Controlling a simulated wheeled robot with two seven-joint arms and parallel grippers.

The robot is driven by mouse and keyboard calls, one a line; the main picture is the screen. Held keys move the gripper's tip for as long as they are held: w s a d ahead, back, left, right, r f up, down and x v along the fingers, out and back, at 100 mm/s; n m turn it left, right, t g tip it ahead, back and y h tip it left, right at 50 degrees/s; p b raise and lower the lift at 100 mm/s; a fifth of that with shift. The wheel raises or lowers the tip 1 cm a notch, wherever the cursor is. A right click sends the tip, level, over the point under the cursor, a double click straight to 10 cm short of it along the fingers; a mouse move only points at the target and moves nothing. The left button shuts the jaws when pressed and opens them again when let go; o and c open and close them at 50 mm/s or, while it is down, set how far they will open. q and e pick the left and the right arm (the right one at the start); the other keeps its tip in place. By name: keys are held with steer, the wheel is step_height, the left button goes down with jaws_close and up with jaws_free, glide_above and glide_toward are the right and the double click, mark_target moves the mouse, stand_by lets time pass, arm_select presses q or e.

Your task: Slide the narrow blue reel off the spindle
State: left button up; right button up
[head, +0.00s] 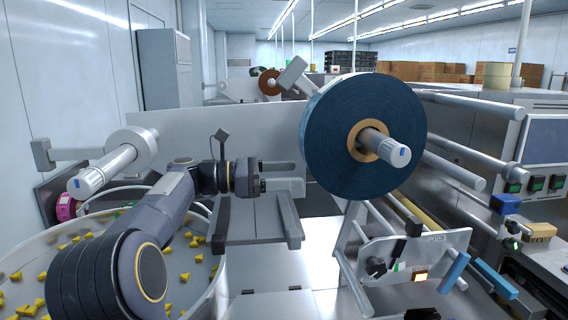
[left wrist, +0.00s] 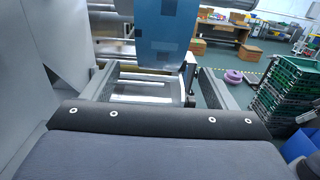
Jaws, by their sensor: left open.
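The blue reel (head: 335,155), a large dark blue disc with a tan core (head: 356,143), sits around the right-hand spindle (head: 392,149). In the left wrist view the reel's blue patterned outer surface (left wrist: 167,35) shows ahead, beyond the open fingers (left wrist: 150,78). I cannot tell the exact gap between fingertips and reel. My right gripper is out of view.
A bare spindle (head: 107,171) stands at left, above a round bowl with yellow pieces (head: 18,275). A grey flat plate (head: 250,220) lies below my left gripper. Rollers (head: 470,108) and a control panel (head: 540,150) fill the right side. Green crates (left wrist: 285,85) show in the left wrist view.

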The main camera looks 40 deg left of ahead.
mark_target(322, 171)
arm_select(q)
steer(key=shift+a, duration=0.15)
steer(key=shift+r, duration=0.1)
steer(key=shift+d, duration=0.2)
steer(key=shift+w+d, duration=0.15)
steer(key=shift+w, duration=0.15)
steer(key=p+x, duration=0.2)
steer(key=x, duration=0.5)
steer(key=shift+c, duration=0.4)
steer(key=c, duration=1.5)
